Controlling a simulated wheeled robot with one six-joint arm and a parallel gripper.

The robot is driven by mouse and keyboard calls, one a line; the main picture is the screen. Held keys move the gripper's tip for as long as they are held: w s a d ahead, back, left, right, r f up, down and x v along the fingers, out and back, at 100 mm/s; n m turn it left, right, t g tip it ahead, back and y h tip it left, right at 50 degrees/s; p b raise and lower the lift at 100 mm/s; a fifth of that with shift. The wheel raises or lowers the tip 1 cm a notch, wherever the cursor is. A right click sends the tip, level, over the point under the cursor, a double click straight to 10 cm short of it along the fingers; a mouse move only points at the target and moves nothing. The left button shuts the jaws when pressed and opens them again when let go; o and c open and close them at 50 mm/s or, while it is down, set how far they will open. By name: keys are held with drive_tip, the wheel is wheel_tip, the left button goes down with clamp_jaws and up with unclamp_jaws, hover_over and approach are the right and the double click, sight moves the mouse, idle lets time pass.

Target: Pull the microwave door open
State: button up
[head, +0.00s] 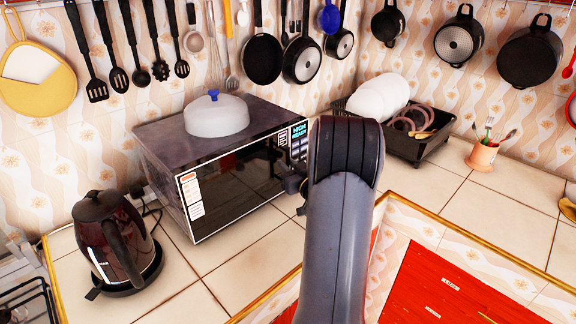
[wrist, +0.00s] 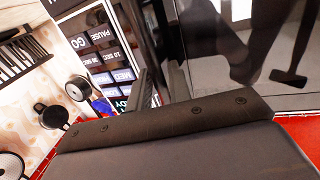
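The microwave (head: 166,165) stands on the tiled counter, its dark glass door (head: 240,178) looking closed. Its button panel (head: 299,143) is at the right of the front; the buttons also show close up in the wrist view (wrist: 103,55). In the wrist view the dark door handle (wrist: 135,35) runs down beside the panel, toward the gap between my fingers. My gripper (wrist: 160,88) is at the handle, one finger on the panel side and one on the door side. Whether the fingers press on the handle cannot be told. In the head view my arm hides most of the gripper and handle.
A grey lid (head: 216,117) sits on top of the microwave. A black kettle (head: 115,245) stands on the counter at left. A dish rack (head: 420,142) with plates is at right. Pans and utensils hang along the wall. The counter before the door is clear.

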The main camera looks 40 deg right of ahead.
clamp_jaws()
drive_tip(key=shift+s, duration=0.1)
